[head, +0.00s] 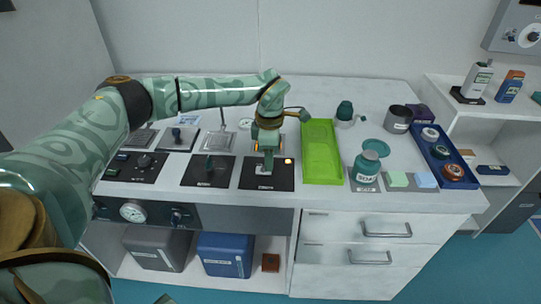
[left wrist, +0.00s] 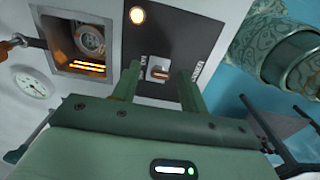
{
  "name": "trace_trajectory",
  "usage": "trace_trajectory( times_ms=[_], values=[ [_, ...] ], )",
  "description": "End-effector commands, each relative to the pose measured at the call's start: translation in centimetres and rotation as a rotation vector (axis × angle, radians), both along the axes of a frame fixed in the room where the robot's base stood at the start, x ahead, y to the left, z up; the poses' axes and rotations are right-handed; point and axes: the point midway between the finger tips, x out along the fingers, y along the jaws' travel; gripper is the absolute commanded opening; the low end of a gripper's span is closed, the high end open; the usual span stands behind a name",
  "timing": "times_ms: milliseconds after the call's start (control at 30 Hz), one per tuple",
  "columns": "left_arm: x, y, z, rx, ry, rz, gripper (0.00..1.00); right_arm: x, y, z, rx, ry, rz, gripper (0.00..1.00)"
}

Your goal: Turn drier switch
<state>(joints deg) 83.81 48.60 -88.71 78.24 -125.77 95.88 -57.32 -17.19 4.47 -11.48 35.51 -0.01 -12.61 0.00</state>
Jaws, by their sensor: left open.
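The switch (left wrist: 158,73) is a small knob with a reddish-brown bar on a pale base, set in a black panel (left wrist: 180,28) with white lettering too small to read surely. In the head view this panel (head: 262,186) lies near the table's front edge, and my gripper mostly hides the switch. My left gripper (head: 265,168) points down over it. In the left wrist view its open fingers (left wrist: 159,86) stand on either side of the switch; I cannot tell whether they touch it. An amber lamp (left wrist: 137,15) on the panel is lit. My right gripper is not in view.
A recess with glowing orange bars (left wrist: 87,66) and a fan lies beside the panel. A green tray (head: 322,152) stands close to the right. Another black switch panel (head: 208,171) lies to the left. A teal bottle (head: 367,165) and a blue tray (head: 446,155) are farther right.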

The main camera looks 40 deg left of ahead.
Motion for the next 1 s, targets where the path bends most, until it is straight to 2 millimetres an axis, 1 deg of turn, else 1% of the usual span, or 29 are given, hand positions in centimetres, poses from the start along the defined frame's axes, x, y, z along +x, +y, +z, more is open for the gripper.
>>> trace_trajectory(
  times_ms=[167, 200, 267, 300, 333, 667, 867, 1000],
  values=[
    [0.0, 0.0, 0.0, 0.0, 0.0, 0.0, 0.44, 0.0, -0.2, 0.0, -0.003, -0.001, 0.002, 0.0],
    [0.0, 0.0, 0.0, 0.0, 0.0, 0.0, 0.33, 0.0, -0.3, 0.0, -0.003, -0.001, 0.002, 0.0],
    [0.0, 0.0, 0.1, 0.0, 0.0, 0.0, 0.16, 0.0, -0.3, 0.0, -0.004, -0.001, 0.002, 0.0],
    [0.0, 0.0, 0.0, 0.0, 0.0, 0.0, 0.05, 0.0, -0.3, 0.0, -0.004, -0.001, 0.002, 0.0],
    [0.0, 0.0, 0.0, 0.0, 0.0, 0.0, 0.0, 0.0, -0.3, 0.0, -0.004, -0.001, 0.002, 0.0],
    [-0.1, 0.1, 0.2, -0.026, -0.015, 0.0, 0.0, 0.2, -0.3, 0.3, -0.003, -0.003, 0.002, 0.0],
    [-0.4, 0.7, 0.5, -0.108, -0.065, 0.002, 0.0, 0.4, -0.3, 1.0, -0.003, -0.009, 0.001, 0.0],
    [-0.8, 1.2, 0.5, -0.199, -0.122, 0.003, 0.0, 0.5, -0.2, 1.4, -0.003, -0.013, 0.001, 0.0]
  ],
)
